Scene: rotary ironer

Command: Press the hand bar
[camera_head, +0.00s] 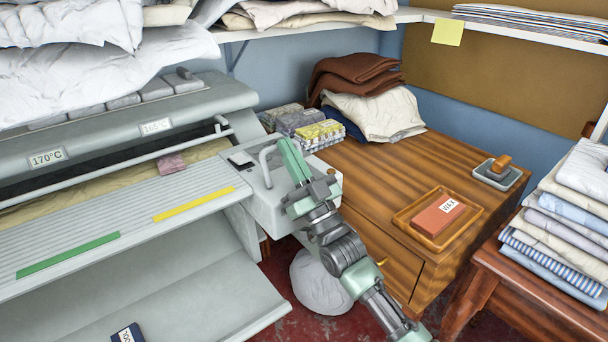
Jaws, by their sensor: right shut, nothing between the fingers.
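The rotary ironer fills the left side, with a long pale bar (96,174) running across its front above the cloth-covered bed. A grey looped handle (266,164) stands on the end housing (262,207) at the ironer's right end. I cannot tell for sure which of these is the hand bar. My right gripper (288,146) is shut and empty, just right of the looped handle and over the end housing. Whether it touches the handle is unclear. My left gripper is not in view.
A wooden cabinet (395,165) stands right of the ironer, with a wax block (437,216) in a tray and folded cloths (375,115). A stool with stacked linen (570,215) is at far right. A white sack (320,285) lies on the floor below my arm.

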